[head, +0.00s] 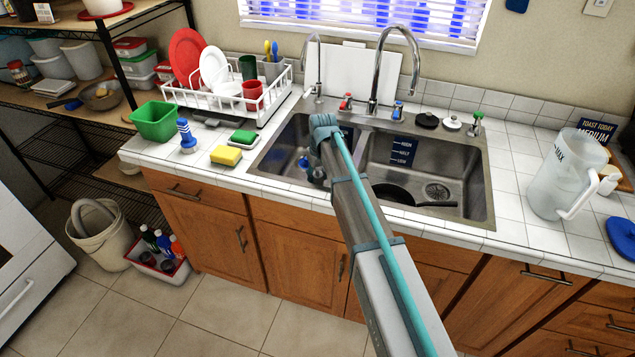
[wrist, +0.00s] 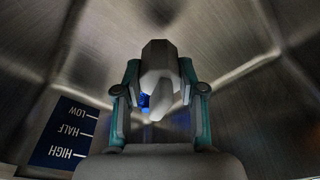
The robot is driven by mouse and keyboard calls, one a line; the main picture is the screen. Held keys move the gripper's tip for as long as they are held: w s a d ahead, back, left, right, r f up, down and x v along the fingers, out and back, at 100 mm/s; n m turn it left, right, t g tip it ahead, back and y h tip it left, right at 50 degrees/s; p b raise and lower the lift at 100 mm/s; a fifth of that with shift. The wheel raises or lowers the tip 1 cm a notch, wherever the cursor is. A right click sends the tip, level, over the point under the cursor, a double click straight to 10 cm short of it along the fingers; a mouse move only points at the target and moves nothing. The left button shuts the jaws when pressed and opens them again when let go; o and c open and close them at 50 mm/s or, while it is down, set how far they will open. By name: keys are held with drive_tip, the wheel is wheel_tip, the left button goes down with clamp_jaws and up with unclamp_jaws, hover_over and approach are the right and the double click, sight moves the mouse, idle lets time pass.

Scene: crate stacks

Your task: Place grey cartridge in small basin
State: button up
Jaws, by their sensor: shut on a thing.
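In the head view my arm reaches down into this basin and largely hides the gripper and cartridge. A small blue part (wrist: 144,100) shows beside the cartridge; I cannot tell what it belongs to. Whether the cartridge touches the basin floor is unclear.
The larger right basin (head: 470,185) holds a dark pan (head: 397,194). Two faucets (head: 413,65) stand behind the sink. A pitcher (head: 560,180) stands right.

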sight(318, 183)
drive_tip(key=shift+f+p, duration=0.35)
drive_tip(key=shift+f, duration=1.6)
drive_tip(key=shift+f, duration=0.2)
drive_tip(key=o, duration=1.2)
drive_tip(key=shift+r, duration=0.1)
drive_tip(key=r+b, duration=0.1)
drive_tip(key=r, duration=0.3)
drive_tip(key=s+r, duration=0.1)
drive_tip(key=r, duration=0.3)
drive_tip(key=d+r+b, duration=0.1)
drive_tip(key=r, duration=0.3)
drive_tip(key=shift+s+b, duration=0.25)
drive_tip(key=shift+b, duration=0.05)
